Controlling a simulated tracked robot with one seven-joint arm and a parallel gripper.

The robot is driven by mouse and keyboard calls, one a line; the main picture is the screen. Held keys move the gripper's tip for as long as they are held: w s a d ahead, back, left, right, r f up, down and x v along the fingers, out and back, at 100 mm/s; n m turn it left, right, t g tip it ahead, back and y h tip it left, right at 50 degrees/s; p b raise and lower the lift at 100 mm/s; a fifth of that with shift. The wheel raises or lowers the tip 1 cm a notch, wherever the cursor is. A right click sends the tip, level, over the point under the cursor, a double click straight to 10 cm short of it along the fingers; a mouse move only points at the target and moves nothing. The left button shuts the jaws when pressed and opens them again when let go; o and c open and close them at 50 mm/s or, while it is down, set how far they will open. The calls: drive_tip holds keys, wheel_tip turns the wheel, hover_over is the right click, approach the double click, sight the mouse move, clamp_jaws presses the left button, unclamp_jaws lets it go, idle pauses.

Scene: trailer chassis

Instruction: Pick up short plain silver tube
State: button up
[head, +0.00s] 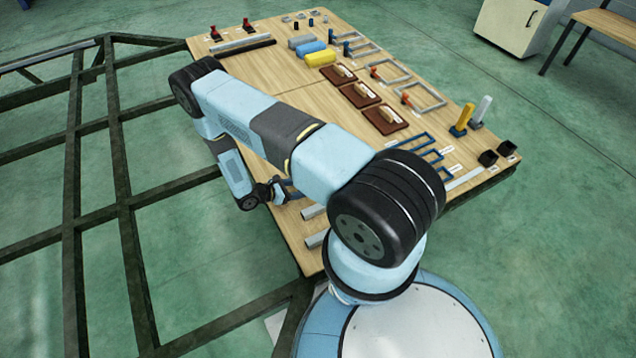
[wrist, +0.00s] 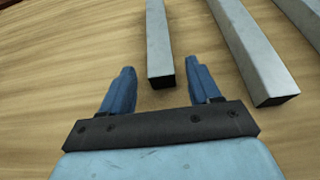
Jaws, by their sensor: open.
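In the wrist view a plain silver square tube (wrist: 156,38) lies on the wooden table, its dark near end toward me. My gripper (wrist: 158,67) is open, with one blue finger on each side of that end in the picture. The fingers do not appear to touch the tube, and their height above the table is hard to judge. Two more silver tubes (wrist: 244,48) lie to the right, one only partly in view. In the head view my gripper (head: 281,190) is low over the table's left edge, partly hidden by my arm, near short silver tubes (head: 312,211).
The table (head: 290,225) also holds brown boards with trowels (head: 380,116), grey and blue frames, a yellow cylinder (head: 312,48) and red-topped items at the back. A dark metal chassis frame (head: 75,200) stands left of the table. Bare wood lies left of the tube in the wrist view.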

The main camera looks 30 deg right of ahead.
drive_tip(key=shift+x, duration=0.95)
drive_tip(key=shift+c, duration=0.3)
clamp_jaws()
